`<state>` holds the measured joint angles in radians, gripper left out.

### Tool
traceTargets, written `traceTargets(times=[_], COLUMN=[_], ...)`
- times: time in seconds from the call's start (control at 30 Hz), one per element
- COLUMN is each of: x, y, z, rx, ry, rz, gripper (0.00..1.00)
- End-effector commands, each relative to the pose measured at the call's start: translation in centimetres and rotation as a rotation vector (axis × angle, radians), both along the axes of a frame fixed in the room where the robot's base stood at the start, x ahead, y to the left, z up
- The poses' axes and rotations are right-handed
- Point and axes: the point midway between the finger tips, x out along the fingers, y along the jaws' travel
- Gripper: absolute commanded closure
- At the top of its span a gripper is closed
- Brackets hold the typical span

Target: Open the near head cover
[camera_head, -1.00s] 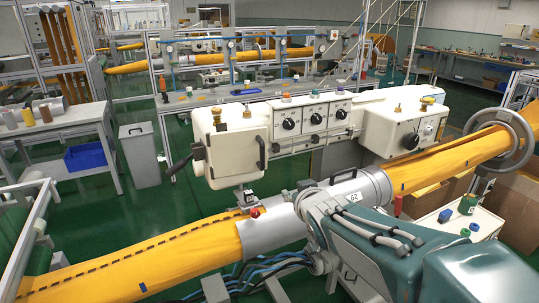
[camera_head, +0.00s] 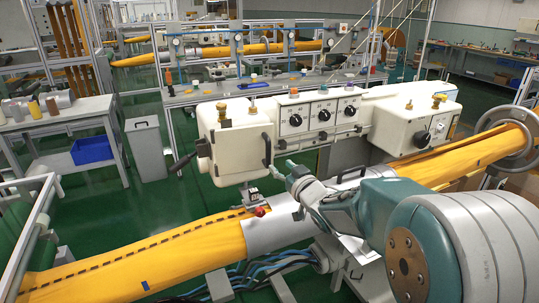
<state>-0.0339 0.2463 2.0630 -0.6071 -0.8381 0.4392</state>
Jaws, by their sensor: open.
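The cover (camera_head: 238,157) is the cream front panel of the left machine head, and it looks shut. A dark upright handle (camera_head: 267,148) stands at its right edge. A black lever (camera_head: 182,163) sticks out at its left side. My gripper (camera_head: 284,170) is open, just right of and slightly below the handle, with its fingers pointing up and left. A small gap seems to lie between fingertips and handle, but I cannot tell the depth. No object shows between the fingers.
A yellow felt tube (camera_head: 150,255) runs across below the head through a grey metal sleeve (camera_head: 270,232). A red knob (camera_head: 259,211) stands on the sleeve's left end. A second cream head (camera_head: 405,125) is at right.

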Motion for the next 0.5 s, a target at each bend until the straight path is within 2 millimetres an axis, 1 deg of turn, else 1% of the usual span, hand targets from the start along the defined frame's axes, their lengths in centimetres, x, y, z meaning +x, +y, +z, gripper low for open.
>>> traceTargets(times=[0.03, 0.1, 0.3, 0.4, 0.5], x=[0.9, 2.1, 5.2, 6.2, 6.8], y=[0.6, 1.2, 2.7, 3.2, 3.5], z=[-0.1, -0.1, 0.0, 0.0, 0.0], rx=[0.000, -0.001, -0.001, -0.001, -0.001], ry=[0.001, 0.000, 0.000, 0.000, 0.000], rz=[0.003, 0.003, 0.001, 0.000, 0.000], gripper=[0.43, 0.43, 0.43, 0.43, 0.43])
